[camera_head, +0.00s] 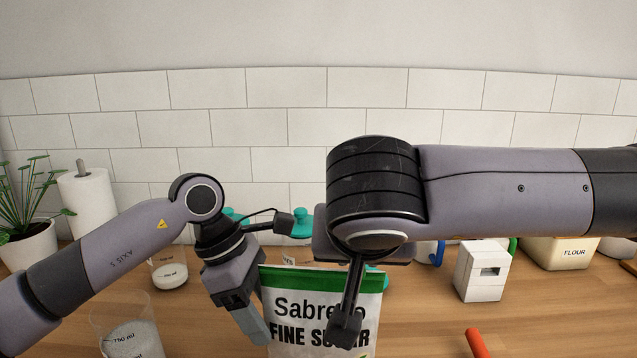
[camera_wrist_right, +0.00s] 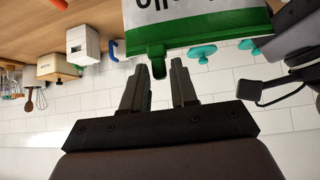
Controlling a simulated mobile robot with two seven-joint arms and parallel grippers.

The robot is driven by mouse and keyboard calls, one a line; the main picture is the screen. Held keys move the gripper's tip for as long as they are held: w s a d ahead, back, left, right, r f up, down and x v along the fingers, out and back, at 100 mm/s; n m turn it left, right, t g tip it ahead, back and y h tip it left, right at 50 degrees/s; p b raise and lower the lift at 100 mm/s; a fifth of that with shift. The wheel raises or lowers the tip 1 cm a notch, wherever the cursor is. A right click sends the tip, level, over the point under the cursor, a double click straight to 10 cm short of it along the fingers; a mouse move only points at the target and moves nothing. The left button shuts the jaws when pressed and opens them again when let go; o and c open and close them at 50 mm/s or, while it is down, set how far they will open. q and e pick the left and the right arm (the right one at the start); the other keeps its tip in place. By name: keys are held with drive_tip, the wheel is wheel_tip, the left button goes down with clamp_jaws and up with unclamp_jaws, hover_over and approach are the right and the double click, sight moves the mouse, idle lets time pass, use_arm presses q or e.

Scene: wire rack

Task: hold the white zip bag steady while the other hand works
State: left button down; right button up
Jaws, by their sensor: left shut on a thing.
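The white zip bag (camera_head: 317,320) with a green top band and "FINE SUGAR" lettering stands upright at the front centre in the head view. Its lower part is cut off by the frame edge. My left gripper (camera_head: 257,333) is shut on the bag's left side. My right arm reaches across from the right and covers part of the bag. In the right wrist view the right gripper (camera_wrist_right: 157,68) is open and empty, its fingers apart close to the bag's green top edge (camera_wrist_right: 180,40). I cannot tell whether they touch it.
Two measuring beakers, one at the front (camera_head: 127,330) and one farther back (camera_head: 168,270), stand left of the bag. A paper roll (camera_head: 88,205) and potted plant (camera_head: 28,240) are at far left. A white box (camera_head: 481,272), flour container (camera_head: 560,252) and red handle (camera_head: 477,343) are right.

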drive_tip(key=v, duration=0.6)
idle(0.4)
drive_tip(key=v, duration=1.2)
drive_tip(key=shift+a, duration=0.1)
use_arm(q)
drive_tip(key=shift+c, duration=0.8)
unclamp_jaws()
drive_tip(key=shift+r, duration=0.1)
